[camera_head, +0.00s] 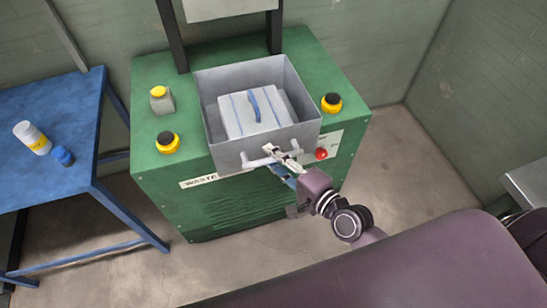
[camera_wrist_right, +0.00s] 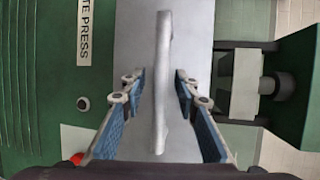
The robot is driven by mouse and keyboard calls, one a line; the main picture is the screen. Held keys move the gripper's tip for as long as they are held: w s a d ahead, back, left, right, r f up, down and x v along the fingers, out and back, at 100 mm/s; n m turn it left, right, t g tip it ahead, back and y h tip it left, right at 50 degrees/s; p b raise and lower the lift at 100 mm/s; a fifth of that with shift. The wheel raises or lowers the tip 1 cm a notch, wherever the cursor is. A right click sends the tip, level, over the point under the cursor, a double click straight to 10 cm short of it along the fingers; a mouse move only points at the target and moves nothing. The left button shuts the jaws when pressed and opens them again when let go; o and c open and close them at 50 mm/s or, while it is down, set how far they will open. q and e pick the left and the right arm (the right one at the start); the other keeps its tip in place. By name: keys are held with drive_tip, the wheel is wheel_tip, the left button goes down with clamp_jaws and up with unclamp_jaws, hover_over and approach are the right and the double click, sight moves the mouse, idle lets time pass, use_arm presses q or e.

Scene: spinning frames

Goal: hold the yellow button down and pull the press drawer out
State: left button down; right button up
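The press drawer (camera_head: 223,156) is a grey open-topped box in the green waste press; its inside shows. A pale block with blue straps (camera_head: 237,118) lies in it. The drawer's bar handle (camera_head: 252,162) is on its front face. My right gripper (camera_head: 272,152) is at the handle. In the right wrist view the handle (camera_wrist_right: 160,110) runs between the two blue-padded fingers (camera_wrist_right: 158,88), with a gap on each side, so the gripper is open around it. The yellow button (camera_head: 158,91) tops a small grey box at the press's left; nothing touches it. My left gripper is out of view.
Black knobs on yellow bases stand at the press's front left (camera_head: 167,142) and right (camera_head: 331,103). A red button (camera_head: 321,154) is on the front, close to my right gripper. A blue table (camera_head: 70,110) at left holds a white bottle (camera_head: 32,137) and blue cap (camera_head: 63,156).

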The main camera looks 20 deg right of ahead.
drive_tip(key=shift+s, duration=0.1)
drive_tip(key=v, duration=1.2)
